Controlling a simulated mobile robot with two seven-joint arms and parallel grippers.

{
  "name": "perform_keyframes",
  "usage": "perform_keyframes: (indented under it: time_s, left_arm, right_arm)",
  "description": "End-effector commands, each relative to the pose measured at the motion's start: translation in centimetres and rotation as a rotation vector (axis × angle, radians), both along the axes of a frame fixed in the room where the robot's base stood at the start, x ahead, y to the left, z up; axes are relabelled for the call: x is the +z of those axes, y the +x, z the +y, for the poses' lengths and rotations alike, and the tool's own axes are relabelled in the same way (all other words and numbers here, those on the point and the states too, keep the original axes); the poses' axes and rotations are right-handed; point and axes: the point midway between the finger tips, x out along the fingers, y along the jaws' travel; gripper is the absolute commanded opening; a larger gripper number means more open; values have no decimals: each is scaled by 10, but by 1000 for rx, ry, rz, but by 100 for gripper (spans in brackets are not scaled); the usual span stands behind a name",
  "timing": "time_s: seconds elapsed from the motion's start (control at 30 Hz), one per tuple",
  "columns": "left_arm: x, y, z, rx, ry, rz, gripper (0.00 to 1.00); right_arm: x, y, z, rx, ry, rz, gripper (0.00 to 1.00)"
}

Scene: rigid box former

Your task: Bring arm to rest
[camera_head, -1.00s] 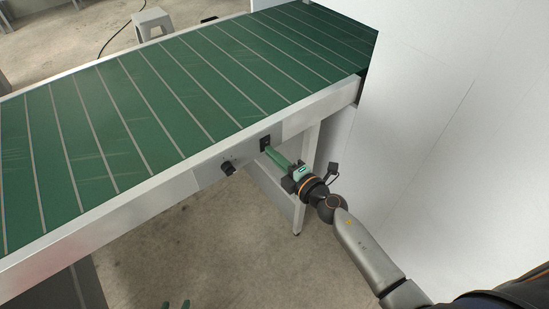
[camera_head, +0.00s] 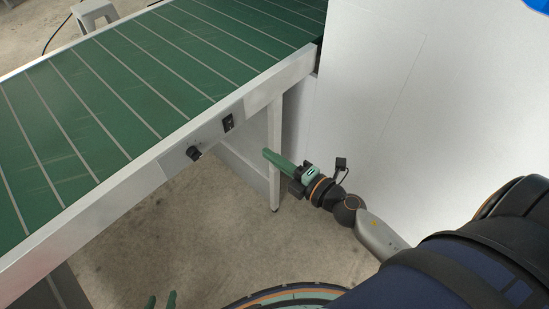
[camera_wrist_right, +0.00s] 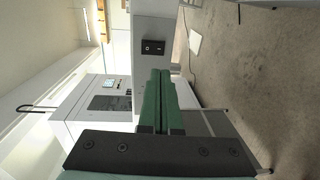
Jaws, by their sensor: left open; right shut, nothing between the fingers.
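My right gripper (camera_head: 268,154) has green fingers that are shut with nothing between them. In the head view it hangs in the air in front of the conveyor's side, apart from it. In the right wrist view its two fingers (camera_wrist_right: 161,102) lie side by side. My left gripper (camera_head: 161,301) shows only its green fingertips at the bottom edge of the head view, spread apart and empty.
A green conveyor (camera_head: 125,75) with a metal frame runs across the left. A white wall panel (camera_head: 375,90) stands at the right. A grey stool (camera_head: 95,13) is behind. Concrete floor lies clear below.

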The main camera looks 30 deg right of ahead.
Motion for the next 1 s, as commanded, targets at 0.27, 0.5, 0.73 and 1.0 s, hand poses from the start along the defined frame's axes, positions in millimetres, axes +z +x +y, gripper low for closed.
perform_keyframes:
  time_s: [0.27, 0.5, 0.73, 1.0]
  left_arm:
    - [-1, 0, 0, 0, 0, 1, 50]
    - [-2, 0, 0, 0, 0, 1, 50]
    - [-1, 0, 0, 0, 0, 1, 50]
    - [7, 0, 0, 0, 0, 2, 50]
  right_arm:
    - [1, -6, -2, 1, 0, -1, 0]
    - [1, -6, -2, 1, 0, 0, 0]
    - [1, -6, -2, -5, 13, 5, 0]
    - [-19, -24, -13, -182, 375, 171, 0]
